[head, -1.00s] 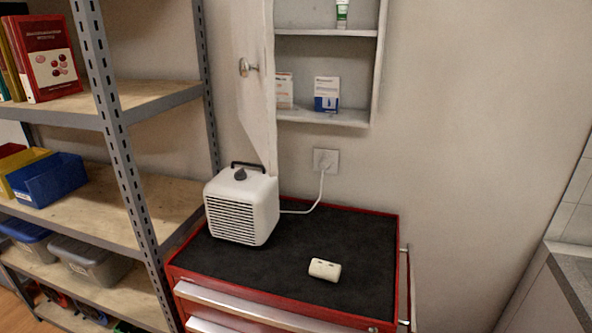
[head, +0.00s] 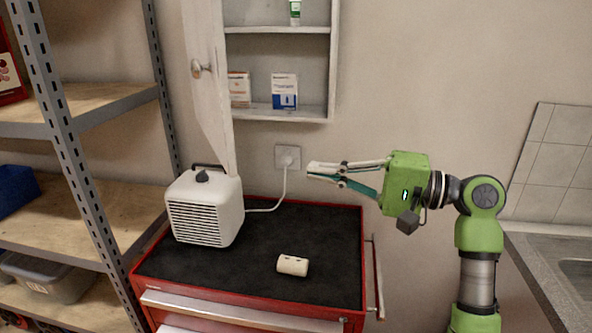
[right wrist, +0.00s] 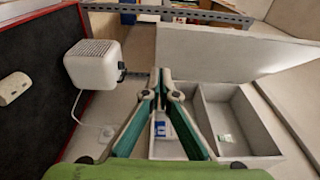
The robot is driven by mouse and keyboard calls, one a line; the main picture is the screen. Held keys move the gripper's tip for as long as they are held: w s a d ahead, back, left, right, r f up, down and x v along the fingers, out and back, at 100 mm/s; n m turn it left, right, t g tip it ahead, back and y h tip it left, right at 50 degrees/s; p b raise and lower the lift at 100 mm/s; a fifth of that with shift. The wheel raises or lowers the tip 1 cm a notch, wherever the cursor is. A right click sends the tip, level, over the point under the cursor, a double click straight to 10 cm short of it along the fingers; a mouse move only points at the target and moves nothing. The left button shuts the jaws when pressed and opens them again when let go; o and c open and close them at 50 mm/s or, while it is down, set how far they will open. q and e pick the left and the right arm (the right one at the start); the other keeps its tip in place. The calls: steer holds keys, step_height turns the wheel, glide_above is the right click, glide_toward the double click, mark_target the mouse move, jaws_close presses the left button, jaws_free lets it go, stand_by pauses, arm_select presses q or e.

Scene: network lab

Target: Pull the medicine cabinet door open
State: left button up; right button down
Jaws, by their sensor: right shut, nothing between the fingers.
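The medicine cabinet (head: 333,60) is mounted on the wall, and its white door (head: 208,100) stands swung open to the left, with a round metal knob (head: 197,68) on its face. The shelves inside hold two small boxes and a tube. In the right wrist view the cabinet (right wrist: 240,122) and the open door (right wrist: 215,52) lie beyond the fingers. My right gripper (head: 310,170) is shut and empty, below and to the right of the door, apart from it, in front of the wall. It also shows in the right wrist view (right wrist: 160,78). My left gripper is not in view.
A white heater (head: 205,210) stands on the red tool chest (head: 362,260) below the door, its cord running to a wall outlet (head: 288,157). A small white object (head: 293,265) lies on the black mat. Metal shelving (head: 75,130) stands at left, a sink counter (head: 560,260) at right.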

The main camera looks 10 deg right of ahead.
steer(key=w+a+p, duration=0.2)
steer(key=a+p, duration=0.3)
steer(key=a, duration=0.6)
steer(key=shift+w+a, duration=0.3)
steer(key=shift+a, duration=0.1)
steer(key=shift+w+f, duration=0.1)
